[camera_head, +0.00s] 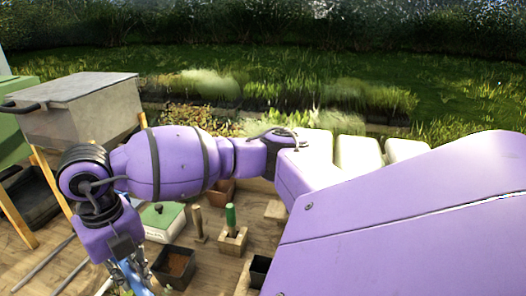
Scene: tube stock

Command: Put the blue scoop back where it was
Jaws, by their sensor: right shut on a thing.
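My right arm reaches in from the right and bends down at the left. My right gripper (135,277) points down at the lower left, over the wooden table, and is partly hidden by its own wrist. It is shut on a blue thing (123,277), which looks like the blue scoop; only a small part shows, and its lower end is out of the picture. A wooden block (232,241) holds an upright green handle (230,216). Another block holds a plain wooden peg (197,220). My left gripper is not in view.
A dark square pot of soil (175,267) stands just right of the gripper. Behind it is a white box with a green lid (162,216). A low wooden block (276,211) and a black pot (260,270) stand further right. A large grey bin (85,112) stands back left.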

